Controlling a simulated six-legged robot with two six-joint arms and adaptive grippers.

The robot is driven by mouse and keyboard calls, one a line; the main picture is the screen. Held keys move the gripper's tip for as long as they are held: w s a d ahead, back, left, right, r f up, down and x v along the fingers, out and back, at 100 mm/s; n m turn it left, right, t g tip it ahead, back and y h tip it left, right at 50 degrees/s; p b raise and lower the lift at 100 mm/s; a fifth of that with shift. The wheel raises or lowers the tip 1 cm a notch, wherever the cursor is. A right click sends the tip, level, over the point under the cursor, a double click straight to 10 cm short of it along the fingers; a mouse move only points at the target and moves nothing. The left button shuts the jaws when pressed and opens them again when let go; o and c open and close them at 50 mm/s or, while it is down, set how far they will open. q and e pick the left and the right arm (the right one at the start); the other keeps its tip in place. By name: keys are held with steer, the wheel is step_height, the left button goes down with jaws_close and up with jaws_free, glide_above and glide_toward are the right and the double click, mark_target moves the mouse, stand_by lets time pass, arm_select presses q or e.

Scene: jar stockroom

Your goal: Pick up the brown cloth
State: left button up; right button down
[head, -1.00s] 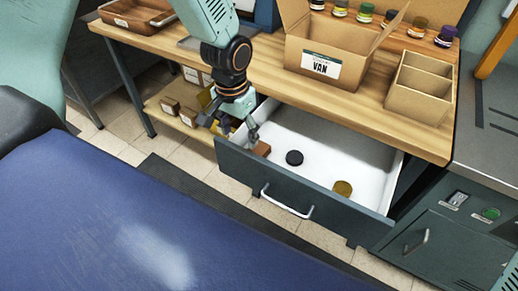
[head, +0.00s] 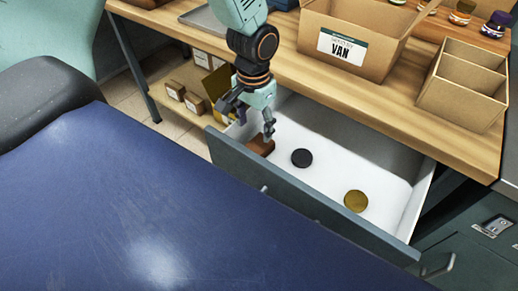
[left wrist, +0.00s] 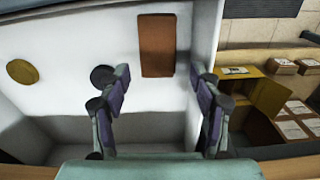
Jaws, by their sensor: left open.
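The brown cloth (head: 261,146) is a small folded rectangle lying in the open drawer (head: 395,190), near the drawer's left end. In the left wrist view the cloth (left wrist: 157,46) lies flat on the white drawer floor, beyond my fingertips and between their lines, close to the drawer's side wall. My left gripper (head: 247,122) is open and empty, pointing down above the drawer beside the cloth. In the left wrist view my open fingers (left wrist: 158,85) frame bare drawer floor. My right gripper is not in view.
A black lid (head: 302,158) and a gold lid (head: 356,201) lie in the drawer, right of the cloth. The wooden worktop (head: 300,70) overhangs the drawer's back and holds a cardboard box marked VAN (head: 345,45) and a divided box (head: 463,88). Small boxes (head: 180,92) stand on the lower shelf.

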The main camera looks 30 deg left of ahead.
mark_target(256, 147)
arm_select(q)
steer(key=shift+s+a+f+b, duration=0.1)
steer(key=shift+s+f+b, duration=0.1)
steer(key=shift+f, duration=0.3)
steer(key=shift+s+f+b, duration=0.1)
steer(key=shift+f+b, duration=0.05)
steer(key=shift+f, duration=0.3)
steer(key=shift+w+f+b, duration=0.3)
steer(key=shift+f, duration=0.4)
steer(key=f, duration=0.1)
steer(key=f+b, duration=0.2)
steer(key=shift+s+d+f, duration=0.15)
steer(key=shift+d, duration=0.1)
steer(key=shift+f, duration=0.5)
steer(key=shift+r, duration=0.15)
steer(key=c, duration=0.9)
